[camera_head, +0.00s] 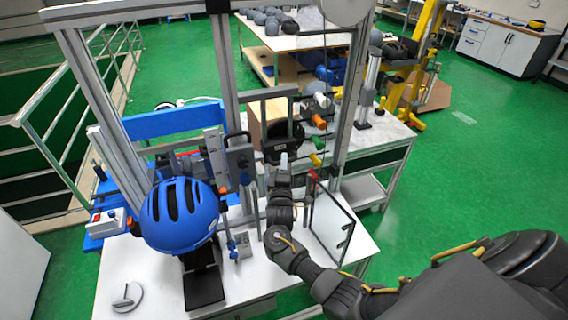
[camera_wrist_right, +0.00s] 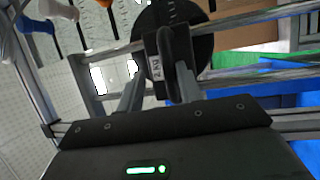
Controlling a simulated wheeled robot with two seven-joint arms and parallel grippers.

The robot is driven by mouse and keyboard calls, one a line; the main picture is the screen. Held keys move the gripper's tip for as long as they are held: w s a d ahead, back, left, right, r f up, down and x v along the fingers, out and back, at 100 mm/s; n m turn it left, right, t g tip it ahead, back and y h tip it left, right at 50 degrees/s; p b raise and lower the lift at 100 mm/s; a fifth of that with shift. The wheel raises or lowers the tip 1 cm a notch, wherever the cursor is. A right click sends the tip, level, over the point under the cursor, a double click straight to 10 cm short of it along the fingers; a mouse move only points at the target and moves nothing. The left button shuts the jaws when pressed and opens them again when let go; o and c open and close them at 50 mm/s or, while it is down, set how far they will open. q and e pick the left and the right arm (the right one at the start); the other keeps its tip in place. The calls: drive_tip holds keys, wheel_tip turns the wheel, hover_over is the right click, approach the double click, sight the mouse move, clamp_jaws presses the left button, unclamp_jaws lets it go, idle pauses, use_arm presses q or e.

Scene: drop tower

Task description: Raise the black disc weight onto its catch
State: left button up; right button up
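The black disc weight (camera_head: 272,133) hangs inside the metal tower frame (camera_head: 345,120), in front of a tan board. In the right wrist view the disc (camera_wrist_right: 205,45) fills the top middle, with a black labelled handle (camera_wrist_right: 157,72) facing me. My right gripper (camera_head: 284,161) reaches in from the lower right, just below the disc. In the right wrist view its fingers (camera_wrist_right: 160,84) lie on both sides of the handle with no clear gap, so it looks shut on it. The catch is not clearly made out. My left gripper is not in view.
A blue helmet (camera_head: 180,215) on a black stand is left of my right gripper. A clear framed panel (camera_head: 330,222) stands close on its right. Coloured knobs (camera_head: 318,121) are beside the tower. A red-button box (camera_head: 105,222) and a grey round piece (camera_head: 127,297) are at left.

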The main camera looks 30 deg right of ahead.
drive_tip(key=b+v, duration=0.2)
drive_tip(key=v, duration=0.7)
drive_tip(key=shift+s+a, duration=0.2)
drive_tip(key=shift+s, duration=0.1)
drive_tip(key=shift+f, duration=0.15)
